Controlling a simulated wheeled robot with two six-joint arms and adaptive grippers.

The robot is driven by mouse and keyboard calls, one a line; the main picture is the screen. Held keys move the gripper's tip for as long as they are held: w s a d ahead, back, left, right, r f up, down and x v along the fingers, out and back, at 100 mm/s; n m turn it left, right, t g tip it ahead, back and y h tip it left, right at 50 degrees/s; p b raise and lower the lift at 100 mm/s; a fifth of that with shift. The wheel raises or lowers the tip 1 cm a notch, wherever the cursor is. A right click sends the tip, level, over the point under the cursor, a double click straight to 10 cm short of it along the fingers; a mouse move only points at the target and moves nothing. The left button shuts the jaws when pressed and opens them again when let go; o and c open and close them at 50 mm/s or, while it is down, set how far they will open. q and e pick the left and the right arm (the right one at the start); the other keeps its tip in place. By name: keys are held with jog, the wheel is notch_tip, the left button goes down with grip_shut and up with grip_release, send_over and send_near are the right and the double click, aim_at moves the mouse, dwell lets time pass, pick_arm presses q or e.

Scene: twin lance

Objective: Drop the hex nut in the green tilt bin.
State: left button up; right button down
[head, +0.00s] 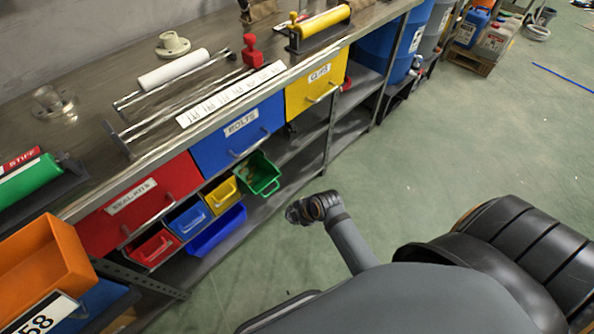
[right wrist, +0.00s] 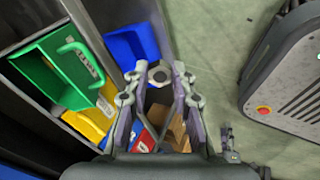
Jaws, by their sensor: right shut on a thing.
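The hex nut (right wrist: 158,67), a grey ring, is pinched between the fingertips of my right gripper (right wrist: 160,78) in the right wrist view. In the head view my right gripper (head: 300,211) is in front of the bench, a little right of and below the green tilt bin, apart from it; I cannot make out the nut there. The green tilt bin (head: 259,174) hangs tilted open under the blue drawer, at the right end of the small bins. It also shows in the right wrist view (right wrist: 48,78), left of my fingers. My left gripper is not in view.
Yellow (head: 222,194), blue (head: 187,217) and red (head: 151,248) small bins sit left of the green one. A larger blue bin (head: 216,231) lies below. The bench drawers (head: 237,137) overhang them. The green floor (head: 460,140) is open to the right.

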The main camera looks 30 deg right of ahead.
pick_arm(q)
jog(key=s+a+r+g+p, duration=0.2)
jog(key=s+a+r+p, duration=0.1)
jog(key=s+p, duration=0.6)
pick_arm(e)
notch_tip(320, 180, up, 10)
jog(key=d+m+t+b, duration=0.1)
jog(key=m+t, duration=0.1)
jog(key=t, duration=0.1)
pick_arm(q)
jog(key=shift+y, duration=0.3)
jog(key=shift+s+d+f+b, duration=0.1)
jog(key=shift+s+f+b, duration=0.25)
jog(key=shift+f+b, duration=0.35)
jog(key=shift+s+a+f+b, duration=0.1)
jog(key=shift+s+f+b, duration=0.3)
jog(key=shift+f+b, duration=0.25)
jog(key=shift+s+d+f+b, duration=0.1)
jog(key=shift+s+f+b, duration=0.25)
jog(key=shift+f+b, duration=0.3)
pick_arm(e)
jog(key=shift+t+y, duration=0.3)
jog(key=shift+y, duration=0.1)
jog(key=shift+w+a, duration=0.7)
jog(key=shift+w, duration=1.55)
jog(key=shift+w+a, duration=0.65)
jog(key=shift+w, duration=1.6)
jog(key=shift+w+a, duration=0.7)
jog(key=shift+w, duration=1.55)
